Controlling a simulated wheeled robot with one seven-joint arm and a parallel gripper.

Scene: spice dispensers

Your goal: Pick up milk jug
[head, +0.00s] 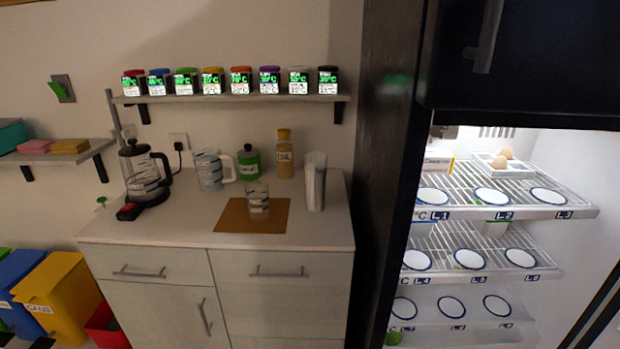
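A pale jug with a handle on its right side and dark markings (209,171) stands upright on the counter, between the coffee maker and a green bottle. It looks like the milk jug, but its label is too small to read. My gripper is not in view.
The white counter (150,225) also holds a black coffee maker (143,178), a green bottle (248,163), an oil bottle (284,158), a glass (258,203) on a brown mat (230,216) and a tall clear container (314,183). A spice shelf (230,98) hangs above. The fridge (575,180) stands open at right.

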